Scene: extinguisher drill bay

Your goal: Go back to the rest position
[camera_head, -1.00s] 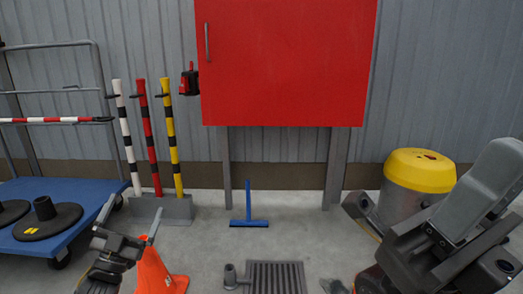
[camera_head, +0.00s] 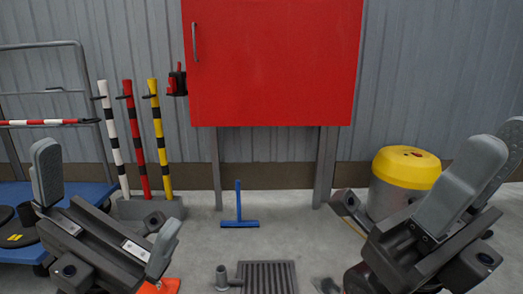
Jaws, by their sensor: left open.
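My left gripper (camera_head: 105,212) is in the lower left of the head view. Its two grey finger pads stand wide apart with nothing between them. It is in front of the blue cart and the striped posts, and hides most of an orange cone (camera_head: 160,287). My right gripper (camera_head: 478,172) is at the lower right, in front of the yellow-topped bin. Its grey pads overlap in this view, so I cannot tell its opening. I see no object held in it.
A red cabinet (camera_head: 275,60) stands on legs at the wall. Striped posts (camera_head: 134,140) stand in a grey base. A blue cart (camera_head: 95,190) is at left, a yellow-lidded bin (camera_head: 405,168) at right.

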